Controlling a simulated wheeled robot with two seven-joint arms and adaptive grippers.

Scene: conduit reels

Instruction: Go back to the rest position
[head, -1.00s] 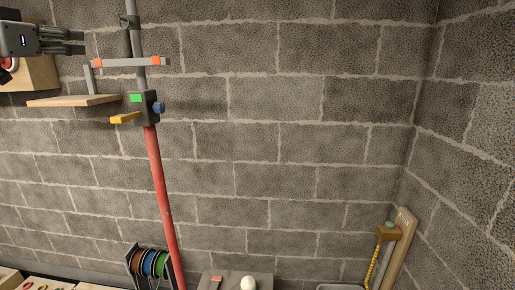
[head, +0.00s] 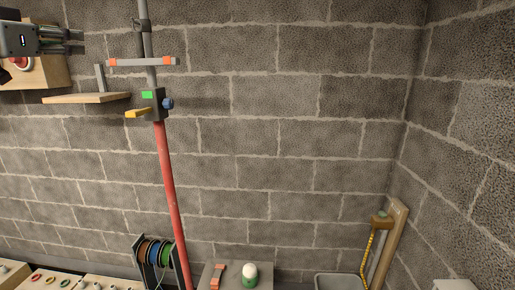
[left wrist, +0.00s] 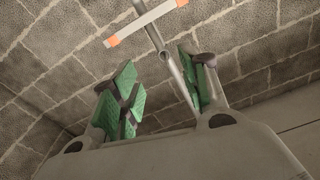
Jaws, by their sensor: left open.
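My left gripper (head: 76,42) comes in at the upper left of the head view, level and high against the block wall. It is open and empty. In the left wrist view its green-padded fingers (left wrist: 165,90) stand apart, with a grey pole between and behind them. The right gripper is not in view.
A red pole (head: 168,180) with a grey top stands right of my left gripper, carrying an orange-ended crossbar (head: 140,62) and a clamp (head: 155,104). A wooden shelf (head: 86,98) is below the gripper. Cable reels (head: 158,252) and a grey bin (head: 338,281) stand low. The wall's middle is clear.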

